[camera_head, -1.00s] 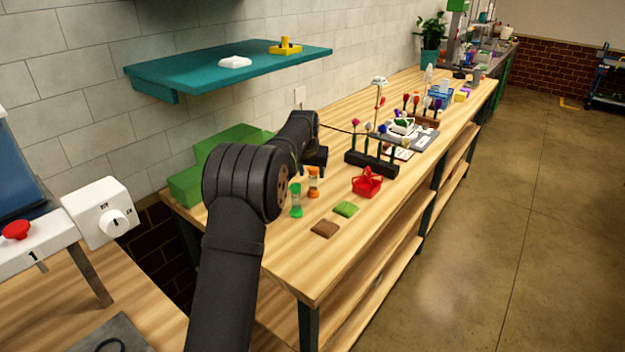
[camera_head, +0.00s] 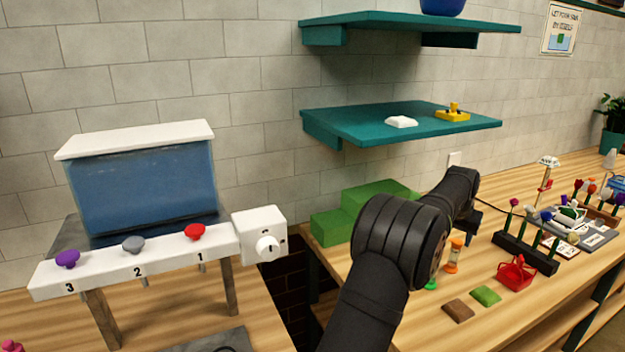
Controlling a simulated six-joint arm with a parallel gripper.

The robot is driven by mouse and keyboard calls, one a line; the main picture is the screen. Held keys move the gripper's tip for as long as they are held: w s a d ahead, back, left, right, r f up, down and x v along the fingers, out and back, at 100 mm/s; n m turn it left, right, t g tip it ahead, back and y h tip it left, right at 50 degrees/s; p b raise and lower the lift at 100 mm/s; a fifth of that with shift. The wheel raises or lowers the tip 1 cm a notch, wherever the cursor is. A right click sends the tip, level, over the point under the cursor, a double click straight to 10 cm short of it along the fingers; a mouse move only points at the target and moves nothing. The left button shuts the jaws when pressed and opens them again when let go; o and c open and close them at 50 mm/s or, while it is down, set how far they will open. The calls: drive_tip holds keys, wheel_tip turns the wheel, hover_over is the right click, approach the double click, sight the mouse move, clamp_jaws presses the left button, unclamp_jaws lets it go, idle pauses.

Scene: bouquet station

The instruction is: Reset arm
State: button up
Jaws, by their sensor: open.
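My arm reaches from the bottom edge over the right-hand wooden bench. Its end, with my gripper (camera_head: 472,220), is a small dark shape past the elbow, partly hidden behind my own arm. My gripper is open; its fingertips cannot be made out. No object shows in it. It is left of a black rack (camera_head: 525,253) with flower-like stems and behind an orange sand timer (camera_head: 454,256).
A red basket (camera_head: 515,274), a green pad (camera_head: 485,296) and a brown pad (camera_head: 458,311) lie right of my arm. Green stepped blocks (camera_head: 335,228) stand behind it. A teal shelf (camera_head: 370,125) hangs above. A blue tank (camera_head: 145,190) and a dial box (camera_head: 259,235) are left.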

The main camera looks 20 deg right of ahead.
sight(457, 242)
drive_tip(key=x, duration=1)
drive_tip(key=shift+d, duration=0.15)
drive_tip(key=shift+r, duration=1.8)
